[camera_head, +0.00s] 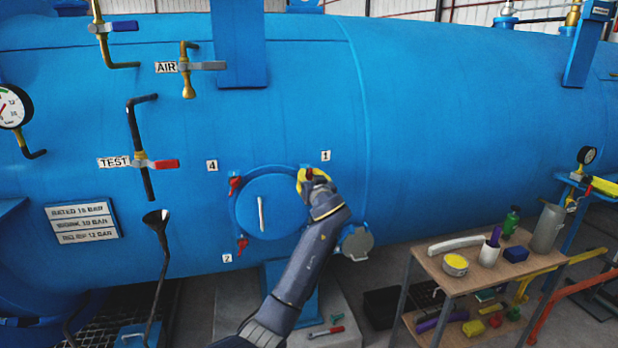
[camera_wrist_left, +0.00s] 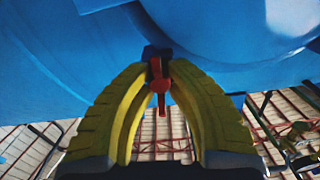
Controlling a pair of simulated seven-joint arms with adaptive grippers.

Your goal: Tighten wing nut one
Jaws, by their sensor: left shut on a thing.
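The round blue hatch (camera_head: 278,210) sits on the side of the big blue vessel and has a white handle across it. My left gripper (camera_head: 310,174), with yellow fingers, is at the hatch's upper right rim, just below label 1 (camera_head: 325,156). In the left wrist view, its fingertips (camera_wrist_left: 157,68) close around the red wing nut one (camera_wrist_left: 159,86) on a dark bolt. In the head view the fingers mostly hide this nut. Other red wing nuts show at the upper left (camera_head: 235,186) by label 4 and at the lower left (camera_head: 242,245) by label 2. My right gripper is not in view.
A wooden trolley (camera_head: 470,275) with a tape roll, cups and bottles stands at the lower right. A grey round cap (camera_head: 357,243) is right of the hatch. A red TEST valve lever (camera_head: 165,164) and a black funnel (camera_head: 156,220) are on the left.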

